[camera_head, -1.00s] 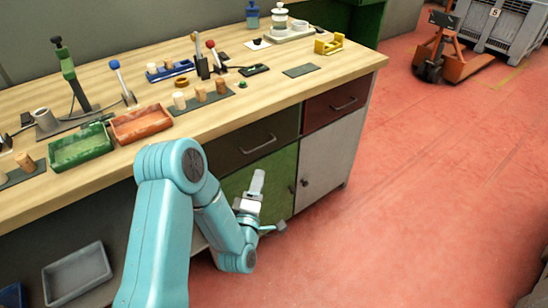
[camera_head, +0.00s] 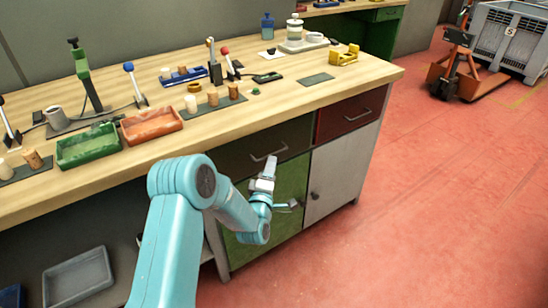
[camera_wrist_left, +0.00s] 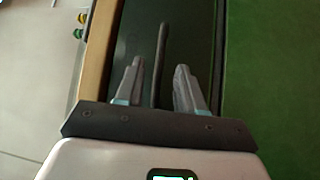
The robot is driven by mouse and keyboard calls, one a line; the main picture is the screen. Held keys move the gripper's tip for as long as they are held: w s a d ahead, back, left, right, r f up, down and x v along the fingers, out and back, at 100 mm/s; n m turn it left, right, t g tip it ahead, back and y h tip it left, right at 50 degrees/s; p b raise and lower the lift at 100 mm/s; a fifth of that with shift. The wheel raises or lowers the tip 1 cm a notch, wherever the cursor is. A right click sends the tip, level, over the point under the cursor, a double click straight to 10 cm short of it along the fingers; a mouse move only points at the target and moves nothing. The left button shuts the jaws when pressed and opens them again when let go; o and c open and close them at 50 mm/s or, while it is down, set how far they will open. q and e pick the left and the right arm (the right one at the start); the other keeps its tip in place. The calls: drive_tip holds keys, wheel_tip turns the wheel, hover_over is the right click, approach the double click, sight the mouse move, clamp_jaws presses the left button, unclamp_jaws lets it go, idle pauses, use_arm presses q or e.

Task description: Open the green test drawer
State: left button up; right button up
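A very dark, greenish drawer (camera_head: 296,137) sits under the bench top at the left of the drawer row, its front flush and closed. Its bar handle (camera_head: 262,156) is partly covered by my left gripper (camera_head: 268,166), which reaches up in front of it. In the left wrist view the drawer front (camera_wrist_left: 190,40) looks dark green, and the handle (camera_wrist_left: 161,50) runs upright between the two parted fingers. My left gripper (camera_wrist_left: 159,68) is open and not closed on the handle. Whether the fingers reach past the bar is unclear. My right gripper is not in view.
A green door (camera_head: 290,190) lies below the drawer. A red drawer (camera_head: 340,118) and a grey door (camera_head: 340,170) are to its right. The bench top holds a green tray (camera_head: 88,146), a red tray (camera_head: 152,125) and corks.

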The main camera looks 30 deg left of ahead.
use_arm(q)
drive_tip(key=x, duration=0.5)
clamp_jaws()
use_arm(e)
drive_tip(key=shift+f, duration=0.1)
use_arm(q)
drive_tip(key=shift+d, duration=0.1)
